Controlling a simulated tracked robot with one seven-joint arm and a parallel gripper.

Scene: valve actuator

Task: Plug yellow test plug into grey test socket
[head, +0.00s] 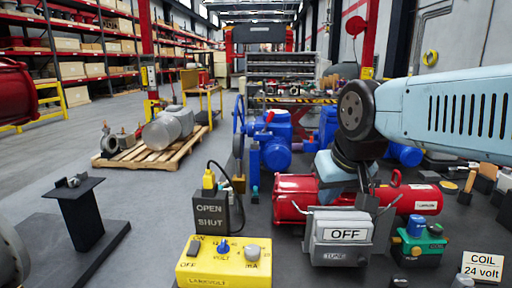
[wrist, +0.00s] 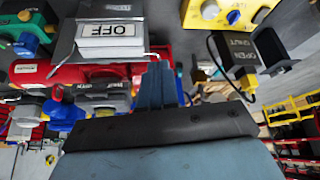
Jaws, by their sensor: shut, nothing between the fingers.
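A yellow plug (head: 209,180) with a black cable stands upright at the top of a dark box marked OPEN and SHUT (head: 211,211). The plug also shows in the wrist view (wrist: 247,97), where the scene is upside down. My gripper (wrist: 158,68) is shut and empty, apart from the plug. In the head view my arm is at the right, well to the right of the plug, and the fingertips cannot be made out. I cannot tell which grey part is the test socket; a small grey fitting (head: 76,181) sits on a black stand at the left.
A grey box with an OFF sign (head: 340,238) and a red cylinder (head: 298,196) lie beneath my arm. A green box (head: 418,244) is at right. Floor between the black stand (head: 80,214) and the OPEN/SHUT box is clear.

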